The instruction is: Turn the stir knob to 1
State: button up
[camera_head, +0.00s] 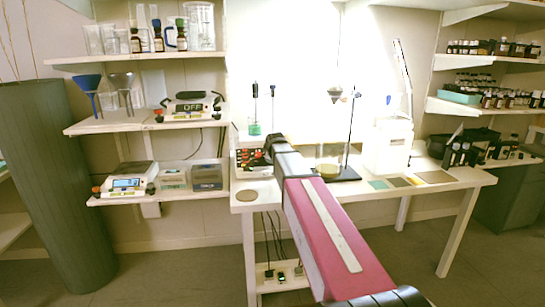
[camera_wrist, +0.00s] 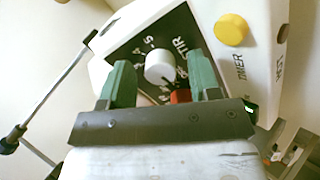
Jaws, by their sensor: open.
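The stir knob (camera_wrist: 160,66) is a round white knob on a black panel marked "STIR" with numbers around it, in the wrist view. Its pointer setting is not clear. My gripper (camera_wrist: 160,75) is open, its two green fingers on the left and right of the knob. A gap shows on both sides; I cannot tell whether a finger touches it.
A red part (camera_wrist: 180,96) sits just below the knob, and a yellow knob (camera_wrist: 231,29) marked "TIMER" is to the right. On the table (camera_head: 262,200), a stand (camera_head: 346,172) and a white machine (camera_head: 388,148) are right of my arm. Shelves (camera_head: 100,124) stand on the left.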

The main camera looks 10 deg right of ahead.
jog(key=shift+f, duration=0.1)
jog(key=c, duration=0.9)
jog(key=shift+m, duration=0.3)
jog(key=m, duration=0.3)
jog(key=shift+m, duration=2)
jog(key=o, duration=0.9)
